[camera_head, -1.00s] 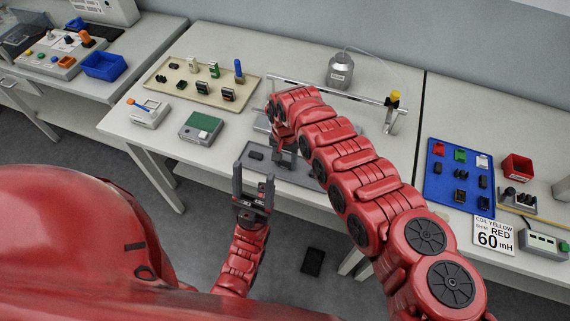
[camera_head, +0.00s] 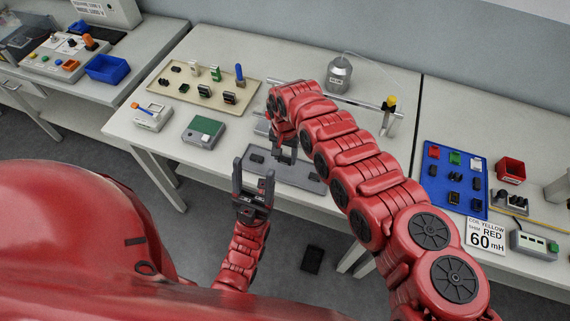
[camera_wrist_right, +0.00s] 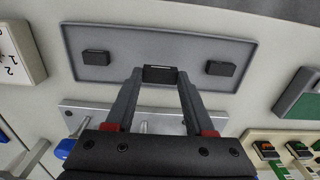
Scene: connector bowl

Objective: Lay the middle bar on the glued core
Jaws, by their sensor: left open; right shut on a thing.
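My right gripper (camera_wrist_right: 160,76) is shut on the middle bar (camera_wrist_right: 160,74), a small black block between its fingertips, over the grey tray (camera_wrist_right: 160,45). Whether the bar touches the tray is hard to tell. Two similar black bars lie on the tray, one at the left (camera_wrist_right: 96,57) and one at the right (camera_wrist_right: 220,68). In the head view my right gripper (camera_head: 285,151) is over the tray (camera_head: 300,174), with the bar mostly hidden. My left gripper (camera_head: 254,178) is open and empty in front of the tray. I cannot pick out the glued core for sure.
A tan tray (camera_head: 165,92) with several small parts stands behind left, near a grey-green box (camera_head: 203,131). A metal rail (camera_head: 370,103) and a silver canister (camera_head: 339,75) are behind my right arm. A blue mat (camera_head: 437,185) with parts lies at the right.

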